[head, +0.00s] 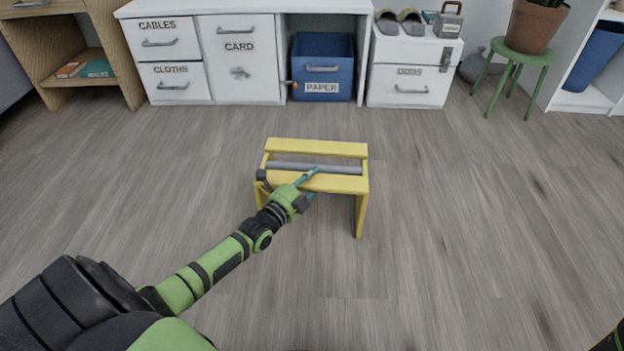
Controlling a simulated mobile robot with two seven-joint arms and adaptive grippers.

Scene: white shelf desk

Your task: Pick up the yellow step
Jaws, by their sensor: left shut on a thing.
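The yellow step (345,184) stands upright on the wooden floor in the middle of the head view. It has two yellow top slats with a grey bar (340,169) running lengthwise between them. My left gripper (312,181) reaches in from the lower left over the step's near slat. Its fingers are at the grey bar and are shut on it. The gripper and wrist hide part of the near slat and the near left leg. My right gripper is not in view; only a bit of green shows at the bottom right corner.
White drawers (168,42) and a blue paper bin (322,67) line the back. A green stool (519,58) with a potted plant (536,24) stands at the back right. A wooden shelf (95,50) is at the back left. The floor around the step is clear.

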